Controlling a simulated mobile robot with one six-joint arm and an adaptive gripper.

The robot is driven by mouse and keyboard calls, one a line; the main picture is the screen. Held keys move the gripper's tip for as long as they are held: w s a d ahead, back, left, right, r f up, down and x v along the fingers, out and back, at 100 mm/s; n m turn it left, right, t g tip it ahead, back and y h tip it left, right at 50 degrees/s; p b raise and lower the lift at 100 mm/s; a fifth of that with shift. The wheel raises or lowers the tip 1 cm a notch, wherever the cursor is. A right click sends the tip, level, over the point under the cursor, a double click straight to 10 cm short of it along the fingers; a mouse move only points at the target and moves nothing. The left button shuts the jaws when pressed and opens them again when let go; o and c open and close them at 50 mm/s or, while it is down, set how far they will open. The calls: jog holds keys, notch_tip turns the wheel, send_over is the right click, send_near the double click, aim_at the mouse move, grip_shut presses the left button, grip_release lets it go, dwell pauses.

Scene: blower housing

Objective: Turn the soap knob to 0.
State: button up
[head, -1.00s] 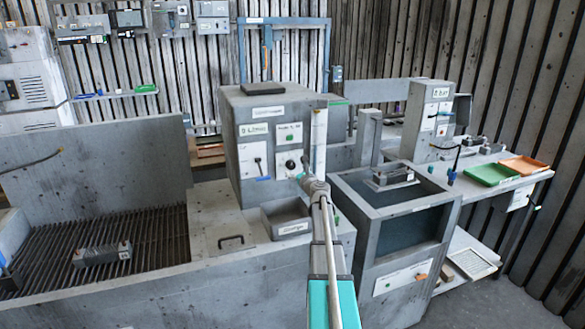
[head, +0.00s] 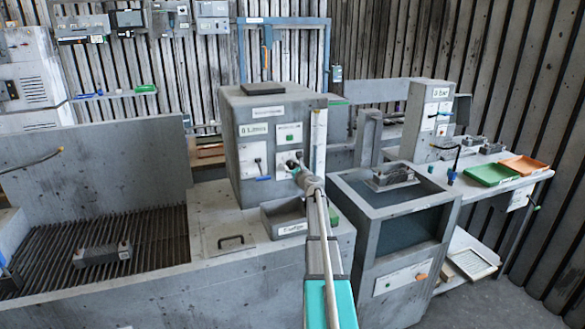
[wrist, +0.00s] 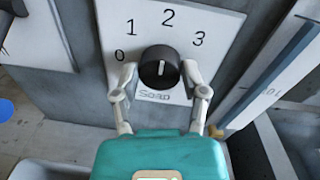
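The soap knob (wrist: 160,67) is round and black with a short white pointer line, on a white plate (wrist: 222,22) marked 0, 1, 2, 3 and labelled SOAP. The line stands nearly upright, towards the 1–2 side of the scale rather than 0. In the wrist view my gripper (wrist: 159,72) is open, with one finger on each side of the knob. Narrow gaps seem to show, but I cannot be sure about contact. In the head view my gripper (head: 299,170) is at the front of the grey control box (head: 270,112) and partly hides the knob.
A grey bin (head: 284,217) stands just below the knob. A pale vertical strip (head: 319,140) runs along the box's right edge. A tank with a dark opening (head: 395,215) stands to the right. A blue item (wrist: 6,109) shows at the wrist view's left edge.

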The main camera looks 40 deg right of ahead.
jog(key=c, duration=0.5)
jog(key=shift+n, duration=0.4)
jog(key=n, duration=0.7)
jog(key=shift+a+n+p, duration=0.1)
jog(key=shift+n+p, duration=0.3)
jog(key=n, duration=0.4)
jog(key=shift+w+g, duration=0.1)
jog(key=shift+g, duration=0.3)
jog(key=n, duration=0.4)
jog(key=shift+f+n+h, duration=0.1)
jog(key=shift+n+h, duration=0.2)
jog(key=shift+h, duration=0.1)
